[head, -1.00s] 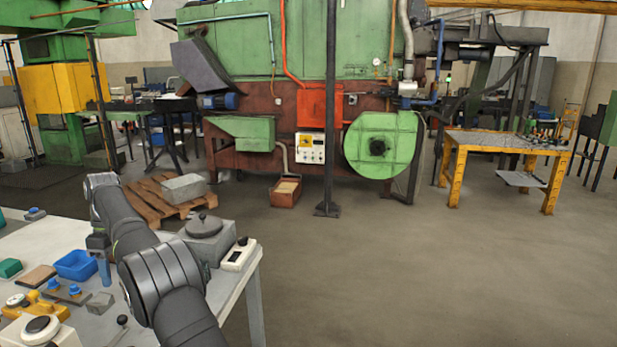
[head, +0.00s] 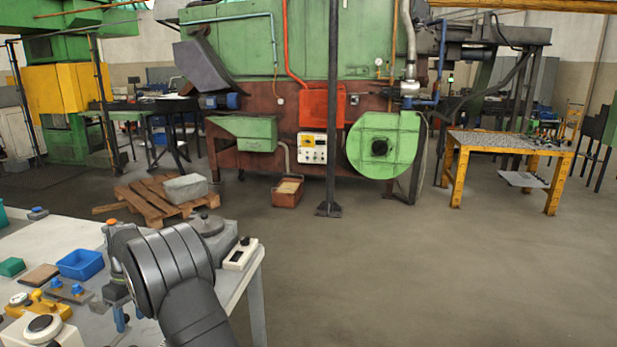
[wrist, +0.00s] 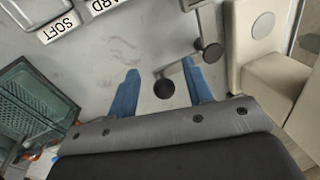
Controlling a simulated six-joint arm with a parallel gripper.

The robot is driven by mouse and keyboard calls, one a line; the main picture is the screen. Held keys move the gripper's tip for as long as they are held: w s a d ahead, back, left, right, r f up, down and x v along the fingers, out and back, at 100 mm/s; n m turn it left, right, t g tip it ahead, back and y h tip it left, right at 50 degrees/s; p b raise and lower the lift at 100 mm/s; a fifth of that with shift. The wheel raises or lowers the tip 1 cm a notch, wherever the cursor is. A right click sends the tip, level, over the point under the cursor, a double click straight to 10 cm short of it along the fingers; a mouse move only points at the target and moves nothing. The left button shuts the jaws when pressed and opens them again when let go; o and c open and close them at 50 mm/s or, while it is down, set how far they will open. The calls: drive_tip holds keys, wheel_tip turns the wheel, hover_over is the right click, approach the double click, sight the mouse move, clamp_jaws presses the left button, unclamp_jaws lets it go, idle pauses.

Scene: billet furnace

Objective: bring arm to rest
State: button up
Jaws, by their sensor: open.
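My arm is folded low over the near right part of the white table (head: 62,240) in the head view. My gripper (wrist: 163,80) shows in the wrist view with its two blue fingers apart and nothing between the tips. Only a bit of blue finger shows in the head view (head: 119,318), beside my arm. A dark round knob (wrist: 164,89) on a grey bracket lies beneath the gap between the fingers; I cannot tell its distance from them.
A blue tray (head: 80,265), a green block (head: 12,267) and a yellow device (head: 38,304) are on the table's left. A grey box with a round lid (head: 207,226) and a white switch box (head: 240,254) stand close beside my arm.

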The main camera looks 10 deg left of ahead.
drive_tip(key=d+m, duration=0.1)
drive_tip(key=s+d+m, duration=0.1)
drive_tip(key=m, duration=0.1)
drive_tip(key=d+m, duration=0.1)
drive_tip(key=shift+s+m+y, duration=0.3)
drive_tip(key=shift+y, duration=0.1)
drive_tip(key=shift+s+d+m+t+y, duration=0.2)
drive_tip(key=shift+s+d+m, duration=0.3)
drive_tip(key=shift+m, duration=0.45)
drive_tip(key=shift+s+d+m+t+y, duration=0.15)
drive_tip(key=shift+s+d+m, duration=0.3)
drive_tip(key=shift+m, duration=0.5)
drive_tip(key=shift+s+a, duration=0.1)
drive_tip(key=o, duration=1.2)
drive_tip(key=s+d+r+m+t+y, duration=0.1)
drive_tip(key=d+r+m+y, duration=0.2)
drive_tip(key=r, duration=0.4)
drive_tip(key=s+d+r+m, duration=0.1)
drive_tip(key=d+r+m, duration=0.2)
drive_tip(key=r+m, duration=0.3)
drive_tip(key=shift+n, duration=0.3)
drive_tip(key=x, duration=0.9)
drive_tip(key=shift+w+a+r, duration=0.15)
drive_tip(key=shift+w+a, duration=0.05)
drive_tip(key=shift+a, duration=0.15)
drive_tip(key=v, duration=1)
drive_tip(key=shift+s, duration=0.1)
